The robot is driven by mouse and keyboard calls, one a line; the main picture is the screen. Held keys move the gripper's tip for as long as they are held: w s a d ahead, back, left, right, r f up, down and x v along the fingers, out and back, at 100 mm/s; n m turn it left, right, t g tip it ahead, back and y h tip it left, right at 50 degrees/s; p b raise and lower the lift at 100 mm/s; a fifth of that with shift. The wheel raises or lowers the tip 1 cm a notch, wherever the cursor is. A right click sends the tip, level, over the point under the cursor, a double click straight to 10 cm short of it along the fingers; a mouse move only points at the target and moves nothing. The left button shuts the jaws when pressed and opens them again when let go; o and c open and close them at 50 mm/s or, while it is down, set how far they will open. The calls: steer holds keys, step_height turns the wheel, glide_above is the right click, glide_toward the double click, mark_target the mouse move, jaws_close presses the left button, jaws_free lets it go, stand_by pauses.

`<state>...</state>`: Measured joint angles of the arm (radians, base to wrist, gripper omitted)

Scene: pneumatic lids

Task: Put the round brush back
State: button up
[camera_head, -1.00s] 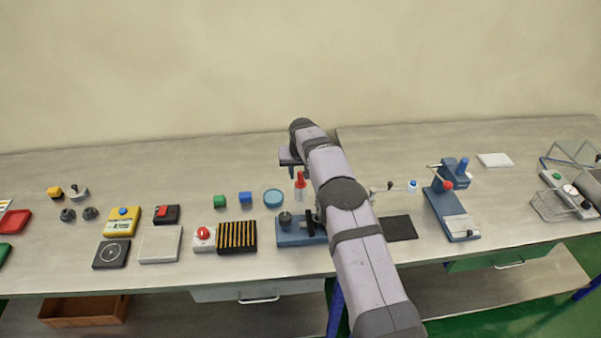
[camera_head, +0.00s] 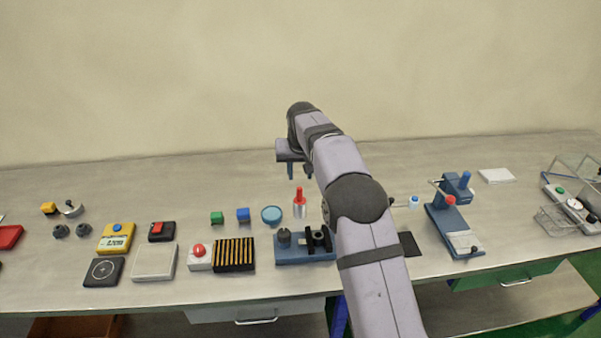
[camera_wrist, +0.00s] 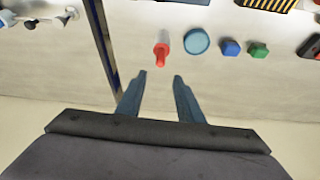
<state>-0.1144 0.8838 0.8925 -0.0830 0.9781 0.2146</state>
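A red-topped piece with a pale cylindrical lower part (camera_head: 299,204) stands upright on the bench; it also shows in the wrist view (camera_wrist: 162,48). It may be the round brush, but bristles cannot be made out. My gripper (camera_head: 298,172) hangs beyond it, above the bench toward the wall. In the wrist view my gripper (camera_wrist: 161,77) has its two fingers apart with nothing between them, and the red tip points toward the gap. A blue fixture (camera_head: 306,250) with dark round parts stands in front of the red-topped piece, partly close to my arm.
A round blue dish (camera_head: 271,215), a blue cube (camera_head: 243,215) and a green cube (camera_head: 217,218) lie left of the red-topped piece. A black-and-yellow slotted block (camera_head: 234,255) is nearer. The bench toward the wall is clear.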

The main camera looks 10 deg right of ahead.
steer(key=shift+v, duration=1.35)
steer(key=s+d+f+g, duration=0.1)
steer(key=s+d+f, duration=0.1)
steer(key=s, duration=1.2)
steer(key=s+d+f+g, duration=0.2)
steer(key=s+f, duration=0.2)
steer(key=s, duration=0.9)
steer(key=s+d+f+g, duration=0.1)
steer(key=s+f, duration=0.2)
steer(key=s, duration=1.1)
steer(key=shift+s+d+n+g, duration=0.3)
steer(key=shift+s+d+n, duration=0.05)
steer(key=shift+d+n, duration=0.05)
steer(key=shift+o, duration=0.5)
steer(key=shift+f, duration=0.15)
